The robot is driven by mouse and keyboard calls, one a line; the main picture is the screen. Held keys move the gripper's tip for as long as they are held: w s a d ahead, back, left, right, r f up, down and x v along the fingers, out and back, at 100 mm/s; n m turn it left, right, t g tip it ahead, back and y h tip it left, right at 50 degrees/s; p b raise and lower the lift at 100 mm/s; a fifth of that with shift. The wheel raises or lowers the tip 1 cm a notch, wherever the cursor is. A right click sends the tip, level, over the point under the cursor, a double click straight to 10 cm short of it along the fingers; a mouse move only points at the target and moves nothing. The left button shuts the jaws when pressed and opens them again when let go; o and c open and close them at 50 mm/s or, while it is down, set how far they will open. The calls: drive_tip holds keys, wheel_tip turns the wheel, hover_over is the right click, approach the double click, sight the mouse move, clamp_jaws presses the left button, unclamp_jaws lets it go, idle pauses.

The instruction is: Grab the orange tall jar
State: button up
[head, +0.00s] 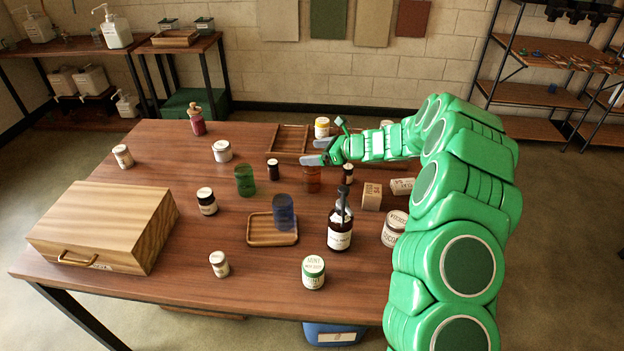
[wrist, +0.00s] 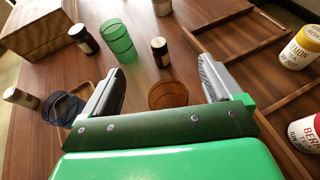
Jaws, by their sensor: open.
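The orange tall jar (head: 312,181) is a see-through amber vessel standing on the wooden table, just below my gripper in the head view. In the wrist view the orange jar (wrist: 168,95) shows as a round amber rim between the two fingers, nearer the palm than the fingertips. My gripper (head: 317,152) is open and empty, and seems to be above the jar. In the wrist view my gripper (wrist: 160,66) has its fingers spread wide on either side of the jar, with no contact visible. The jar's lower part is hard to make out.
A green jar (head: 244,180) and a small dark jar (head: 273,169) stand left of the orange jar. A blue jar (head: 283,212) stands on a small tray (head: 259,237). A brown pump bottle (head: 340,228) is in front. A wooden tray (head: 289,126) lies behind.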

sight(320, 170)
wheel_tip(320, 170, down, 8)
drive_tip(key=shift+r, duration=0.2)
drive_tip(key=shift+x, duration=0.8)
drive_tip(key=shift+w+a+f, duration=0.1)
drive_tip(key=shift+w+a, duration=0.2)
drive_tip(key=shift+a, duration=0.25)
drive_tip(key=shift+c, duration=0.4)
drive_tip(key=c, duration=1.1)
drive_tip(key=shift+c, duration=0.2)
